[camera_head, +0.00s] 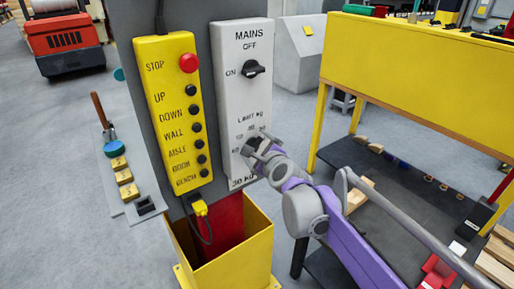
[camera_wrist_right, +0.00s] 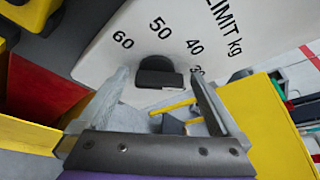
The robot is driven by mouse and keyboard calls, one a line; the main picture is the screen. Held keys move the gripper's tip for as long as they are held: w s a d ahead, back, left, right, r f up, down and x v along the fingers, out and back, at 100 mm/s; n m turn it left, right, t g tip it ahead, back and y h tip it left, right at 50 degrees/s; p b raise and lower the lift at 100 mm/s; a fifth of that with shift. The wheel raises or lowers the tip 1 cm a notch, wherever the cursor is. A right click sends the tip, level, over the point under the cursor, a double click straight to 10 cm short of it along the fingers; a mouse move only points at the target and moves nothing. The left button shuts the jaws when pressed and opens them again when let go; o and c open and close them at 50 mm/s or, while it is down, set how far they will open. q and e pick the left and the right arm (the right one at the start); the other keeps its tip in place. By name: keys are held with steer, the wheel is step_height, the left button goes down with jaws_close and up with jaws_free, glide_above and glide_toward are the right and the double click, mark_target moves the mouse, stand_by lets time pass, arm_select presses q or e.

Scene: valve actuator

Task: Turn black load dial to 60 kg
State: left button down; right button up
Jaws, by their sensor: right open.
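The black load dial (camera_wrist_right: 158,70) sits on the pale panel face in the right wrist view, under the "LIMIT kg" lettering. The marks 60, 50 and 40 show around it, with a partly hidden 30. I cannot tell which mark it points to. My right gripper (camera_wrist_right: 158,76) is open, with one finger on each side of the dial; contact is unclear. In the head view the right gripper (camera_head: 258,148) reaches the lower panel (camera_head: 229,105) and largely covers the dial. A "30 KG" text shows below it. My left gripper is out of view.
The black MAINS switch (camera_head: 253,68) sits higher on the same panel. A yellow button box (camera_head: 172,110) with a red STOP button (camera_head: 188,63) is to its left. A yellow open bin (camera_head: 235,262) stands below. A yellow-framed workbench (camera_head: 410,70) stands at right.

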steer(key=c, duration=1.3)
